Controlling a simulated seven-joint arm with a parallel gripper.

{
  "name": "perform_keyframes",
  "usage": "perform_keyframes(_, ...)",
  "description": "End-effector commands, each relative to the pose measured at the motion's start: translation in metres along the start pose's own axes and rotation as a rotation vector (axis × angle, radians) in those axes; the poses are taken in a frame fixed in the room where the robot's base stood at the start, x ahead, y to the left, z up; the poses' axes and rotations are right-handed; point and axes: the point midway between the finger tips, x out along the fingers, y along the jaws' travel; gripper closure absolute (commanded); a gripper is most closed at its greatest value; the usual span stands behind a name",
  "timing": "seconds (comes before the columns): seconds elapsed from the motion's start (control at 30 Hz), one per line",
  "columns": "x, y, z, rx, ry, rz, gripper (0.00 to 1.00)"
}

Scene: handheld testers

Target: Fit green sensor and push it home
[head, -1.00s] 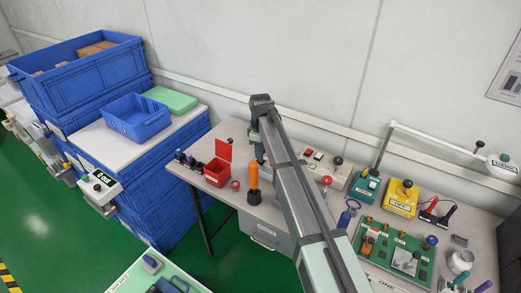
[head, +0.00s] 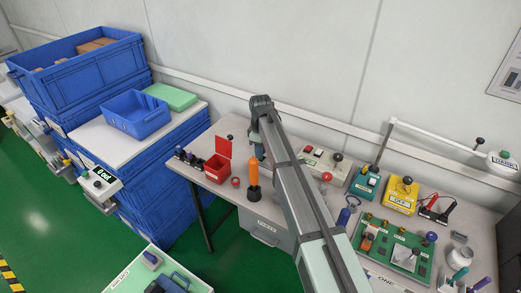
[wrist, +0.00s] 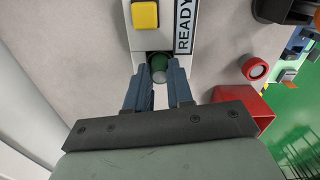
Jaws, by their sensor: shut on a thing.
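In the wrist view, my gripper (wrist: 158,80) is shut on the green sensor (wrist: 158,62), a short green cylinder with a pale end facing the camera. The blue-grey fingers stand on either side of it. The sensor is at the near end of a pale tester (wrist: 153,39) with a yellow button (wrist: 145,15) and a READY label (wrist: 184,28). How deep the sensor sits there cannot be told. In the head view, my arm hides the sensor and most of the gripper; a blue-grey part of it (head: 260,151) shows beside the arm.
An open red box (head: 217,170), a red round piece (head: 236,182) and an orange-handled tool (head: 254,172) are left of my arm on the bench. Several testers, including a yellow one (head: 402,196) and a green board (head: 398,246), fill the right side.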

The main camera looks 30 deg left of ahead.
Motion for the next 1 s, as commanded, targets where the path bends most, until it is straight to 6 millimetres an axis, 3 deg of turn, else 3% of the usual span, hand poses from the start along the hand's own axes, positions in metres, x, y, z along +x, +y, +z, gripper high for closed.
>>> perform_keyframes(0.37,0.0036,-0.0001,0.0001,0.000,0.000,0.000,1.00)
perform_keyframes(0.4,0.0036,-0.0001,0.0001,0.000,0.000,0.000,0.75)
perform_keyframes(0.67,0.0034,-0.0001,0.0000,0.000,0.000,0.000,0.50)
perform_keyframes(1.0,0.0000,0.0001,-0.0001,0.000,0.000,0.000,0.49)
